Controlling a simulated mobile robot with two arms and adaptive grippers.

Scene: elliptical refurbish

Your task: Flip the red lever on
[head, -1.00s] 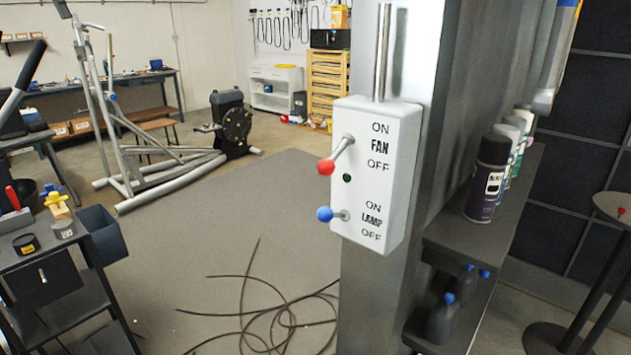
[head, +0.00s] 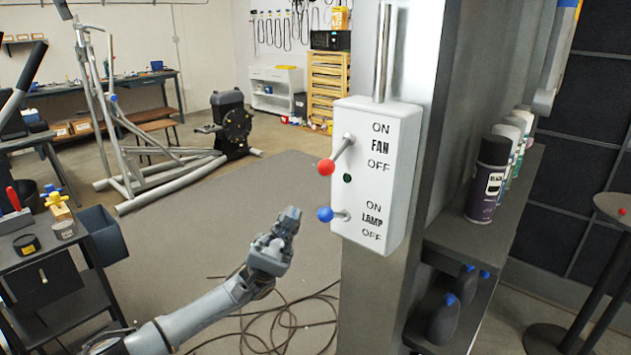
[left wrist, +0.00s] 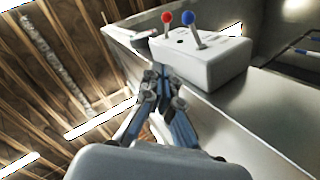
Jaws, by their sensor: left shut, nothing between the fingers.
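The red lever (head: 326,167) is the upper one on a white switch box (head: 378,190) fixed to a grey column. It belongs to the FAN label, with its red ball pointing left and slightly down, beside the OFF side. The blue lever (head: 325,214) below belongs to LAMP. My left gripper (head: 290,216) is shut and empty, left of the box and below the red lever, apart from both levers. In the left wrist view, the red ball (left wrist: 167,17) and blue ball (left wrist: 187,18) show beyond the fingertips (left wrist: 155,72). My right gripper is out of view.
The column (head: 372,300) carries the box. Spray cans (head: 489,178) stand on a dark shelf to the right. Black cables (head: 270,330) lie on the floor. A dark cart (head: 50,262) stands at the left.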

